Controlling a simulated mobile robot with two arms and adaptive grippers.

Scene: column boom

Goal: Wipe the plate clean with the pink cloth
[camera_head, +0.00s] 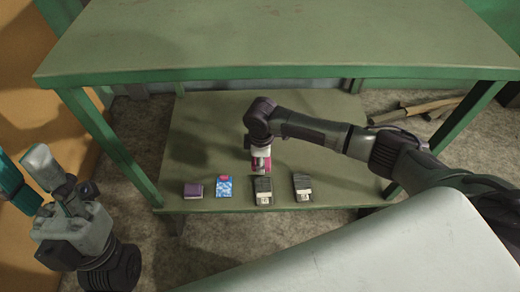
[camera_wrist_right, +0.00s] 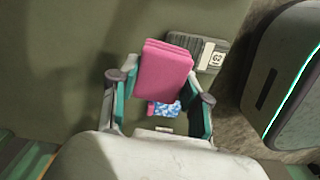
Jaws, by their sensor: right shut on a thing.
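The folded pink cloth (camera_wrist_right: 165,70) is held between the fingers of my right gripper (camera_wrist_right: 160,97), above the lower shelf. In the head view the right gripper (camera_head: 260,163) points down, with a little pink showing at its fingers, just behind a dark ribbed item (camera_head: 263,190). I cannot tell for sure which thing is the plate. A dark ribbed item with a pale label (camera_wrist_right: 213,57) lies beyond the cloth in the wrist view, partly hidden by it. My left gripper (camera_head: 30,178) is at the left, away from the shelf, with its fingers apart and empty.
A purple folded item (camera_head: 193,190), a blue patterned packet (camera_head: 224,187) and another dark ribbed item (camera_head: 302,186) line the shelf's front. The bare shelf (camera_head: 200,130) lies under a green tabletop (camera_head: 270,35), with legs at both sides. Sticks (camera_head: 415,110) lie on the floor at right.

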